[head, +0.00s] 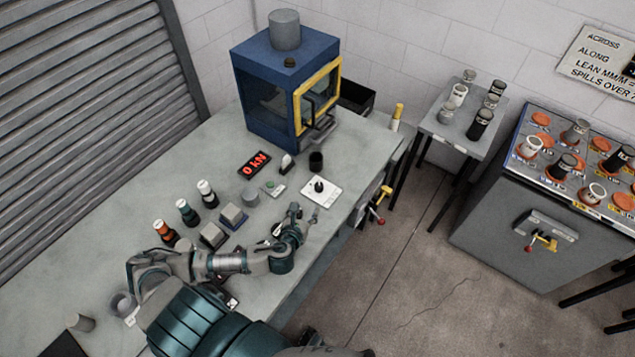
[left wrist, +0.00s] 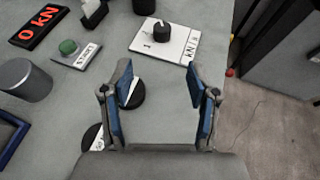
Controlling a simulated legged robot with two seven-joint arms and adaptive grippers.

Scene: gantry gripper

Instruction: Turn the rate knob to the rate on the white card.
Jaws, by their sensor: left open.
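The black rate knob (head: 319,186) stands on a white plate (head: 331,196) on the grey bench. In the left wrist view the knob (left wrist: 162,32) is beyond my fingertips, with small dark marks on its plate (left wrist: 180,49). My left gripper (head: 305,216) is open and empty, on the near side of the plate and apart from the knob. In the left wrist view its two blue-padded fingers (left wrist: 160,67) are spread wide. I cannot identify a white card with a readable rate. My right gripper is not in view.
A red "0 kN" display (head: 254,165) and a green button (head: 270,187) sit left of the knob. A blue test cabinet (head: 270,105) stands behind. Bottles (head: 187,212), grey blocks and a grey cylinder (head: 250,197) crowd the bench left of my gripper. The bench edge lies close to its right.

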